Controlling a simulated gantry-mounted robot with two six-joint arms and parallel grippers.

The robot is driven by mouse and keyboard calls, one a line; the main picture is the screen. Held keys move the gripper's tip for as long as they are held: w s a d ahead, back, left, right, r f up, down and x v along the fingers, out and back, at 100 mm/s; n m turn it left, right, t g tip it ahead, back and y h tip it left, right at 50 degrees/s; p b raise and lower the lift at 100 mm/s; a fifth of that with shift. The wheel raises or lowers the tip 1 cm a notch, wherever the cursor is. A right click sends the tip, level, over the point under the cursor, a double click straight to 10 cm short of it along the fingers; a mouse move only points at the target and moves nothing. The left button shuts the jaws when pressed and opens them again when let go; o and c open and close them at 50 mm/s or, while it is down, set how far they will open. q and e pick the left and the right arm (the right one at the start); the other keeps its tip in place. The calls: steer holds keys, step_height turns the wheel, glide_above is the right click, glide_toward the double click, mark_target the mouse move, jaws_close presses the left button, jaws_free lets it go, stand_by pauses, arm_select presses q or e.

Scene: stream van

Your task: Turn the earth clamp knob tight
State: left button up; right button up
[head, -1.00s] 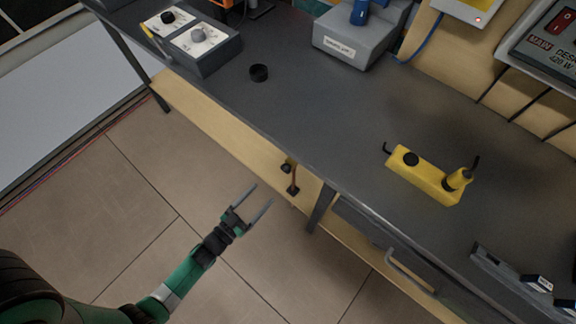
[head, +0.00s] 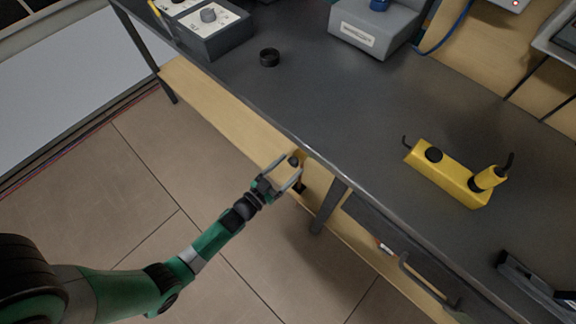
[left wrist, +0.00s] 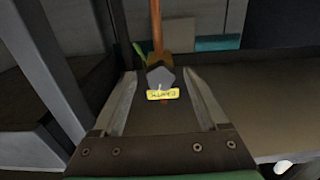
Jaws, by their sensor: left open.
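The earth clamp knob (head: 294,161) is a small dark knob below the bench's front edge, above the lower shelf. In the left wrist view it is a grey faceted knob (left wrist: 160,76), with a yellow tag (left wrist: 162,94) in front and a copper-coloured strip (left wrist: 157,28) behind. My left gripper (head: 292,165) is open, its two fingers pointing at the knob. In the left wrist view the knob appears between the fingertips, with a gap on either side; I cannot tell how deep it sits between them. My right gripper is not in view.
The bench top (head: 350,115) overhangs close by, with a bench leg (head: 328,206) and a drawer handle (head: 425,283) to the right. The lower shelf (head: 215,110) runs beneath. The floor in front is clear.

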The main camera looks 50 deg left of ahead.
arm_select(q)
steer(key=shift+w, duration=0.15)
jaws_close()
